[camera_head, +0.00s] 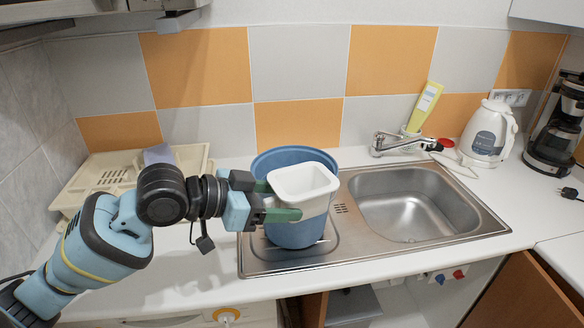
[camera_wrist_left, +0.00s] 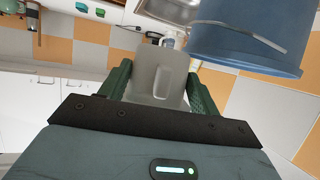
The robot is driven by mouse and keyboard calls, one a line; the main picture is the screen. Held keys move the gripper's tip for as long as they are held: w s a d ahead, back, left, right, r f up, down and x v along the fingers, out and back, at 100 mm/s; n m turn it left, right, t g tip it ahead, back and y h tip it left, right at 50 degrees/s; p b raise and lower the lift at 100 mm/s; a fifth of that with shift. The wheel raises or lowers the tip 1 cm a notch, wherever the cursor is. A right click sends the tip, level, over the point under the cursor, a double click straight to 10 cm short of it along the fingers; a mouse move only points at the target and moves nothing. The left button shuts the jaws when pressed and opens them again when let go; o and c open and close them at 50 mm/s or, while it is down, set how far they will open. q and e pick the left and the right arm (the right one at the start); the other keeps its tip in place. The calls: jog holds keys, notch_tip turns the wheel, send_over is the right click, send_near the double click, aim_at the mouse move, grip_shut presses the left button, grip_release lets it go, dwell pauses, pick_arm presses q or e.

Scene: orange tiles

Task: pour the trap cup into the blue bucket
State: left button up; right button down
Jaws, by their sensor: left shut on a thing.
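The white trap cup (camera_head: 312,203) is held by my left gripper (camera_head: 276,202), whose green fingers are shut on its sides. The cup looks about upright, with its square open mouth facing up; I cannot make out any contents. In the left wrist view the cup (camera_wrist_left: 157,78) sits between the two fingers. The blue bucket (camera_head: 290,236) stands on the sink's drainboard, directly behind the cup in the head view, which hides part of its rim and front. The bucket (camera_wrist_left: 246,38) also shows at the upper right in the left wrist view. My right gripper is not in view.
The sink basin (camera_head: 408,208) with its faucet (camera_head: 400,143) lies right of the bucket. A yellow bottle (camera_head: 424,106), white kettle (camera_head: 489,134) and coffee maker (camera_head: 561,130) stand along the back right. A beige dish rack (camera_head: 102,178) is behind my left arm.

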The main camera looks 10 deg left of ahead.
aim_at(279, 187)
pick_arm(q)
jog(key=shift+w+d+r, duration=0.1)
jog(key=shift+r, duration=0.3)
jog(key=shift+s+a+r, duration=0.1)
jog(key=shift+s+r, duration=0.05)
jog(key=shift+r, duration=0.45)
jog(key=shift+s+a+r, duration=0.1)
jog(key=shift+r, duration=1.45)
